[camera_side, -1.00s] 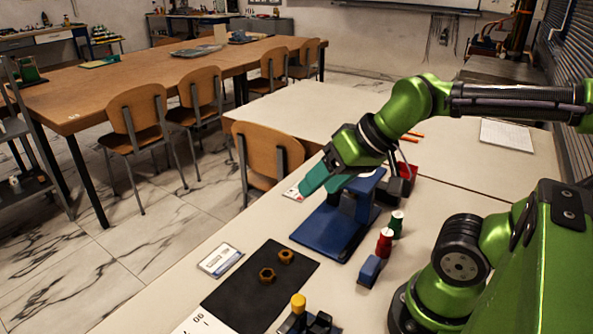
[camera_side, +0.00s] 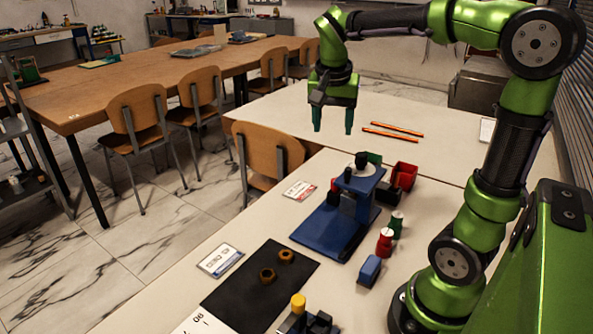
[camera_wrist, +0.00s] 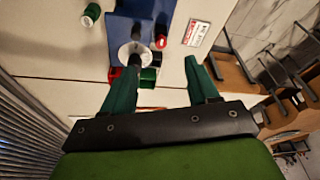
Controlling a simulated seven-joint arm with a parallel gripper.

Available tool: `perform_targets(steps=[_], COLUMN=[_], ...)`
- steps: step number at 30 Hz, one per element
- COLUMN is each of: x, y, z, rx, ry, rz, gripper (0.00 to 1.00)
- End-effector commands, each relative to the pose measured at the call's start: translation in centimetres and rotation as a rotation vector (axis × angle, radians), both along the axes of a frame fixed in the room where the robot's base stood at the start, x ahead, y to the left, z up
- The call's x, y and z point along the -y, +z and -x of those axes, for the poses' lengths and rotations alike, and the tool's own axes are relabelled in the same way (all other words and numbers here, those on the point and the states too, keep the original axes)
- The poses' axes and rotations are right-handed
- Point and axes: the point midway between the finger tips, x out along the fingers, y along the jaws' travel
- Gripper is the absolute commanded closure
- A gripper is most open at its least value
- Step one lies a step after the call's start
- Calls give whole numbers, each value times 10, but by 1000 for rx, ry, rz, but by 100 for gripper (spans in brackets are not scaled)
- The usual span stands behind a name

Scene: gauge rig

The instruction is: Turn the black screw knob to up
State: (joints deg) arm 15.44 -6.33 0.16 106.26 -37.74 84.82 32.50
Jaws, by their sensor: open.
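The blue gauge stand (camera_side: 335,230) stands on the near white table. On top of it is a black screw knob (camera_side: 361,160), with a pale disc (camera_side: 350,168) around its lower part. In the wrist view the pale disc (camera_wrist: 128,55) shows beyond my fingertips, and the blue base (camera_wrist: 128,22) shows above it. The knob's turn cannot be read. My gripper (camera_side: 333,130) is open and empty, pointing down above and apart from the stand. Its two green fingers also show spread in the wrist view (camera_wrist: 153,75).
A red bin (camera_side: 405,176) and a green bin (camera_side: 374,158) stand behind the stand. Red and green spools (camera_side: 385,242) and a blue block (camera_side: 370,270) are to its right. A black mat (camera_side: 260,290) with two brass nuts lies in front. Orange pencils (camera_side: 393,133) lie behind.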

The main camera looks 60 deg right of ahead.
Motion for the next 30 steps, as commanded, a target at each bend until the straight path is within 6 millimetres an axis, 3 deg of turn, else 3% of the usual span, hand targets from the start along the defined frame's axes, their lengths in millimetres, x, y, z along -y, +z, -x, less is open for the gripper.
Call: perform_targets(steps=[1,4,7,11,17,30], x=[21,43,46,45,54,88], y=[8,28,42,39,16,-73], z=[-5,-3,5,10,13,25], rx=[-25,-25,2,3,2,0], ry=[-166,-448,-613,-690,-691,-689], rz=[35,100,130,129,128,126], gripper=[41,41,41,41,41,41])
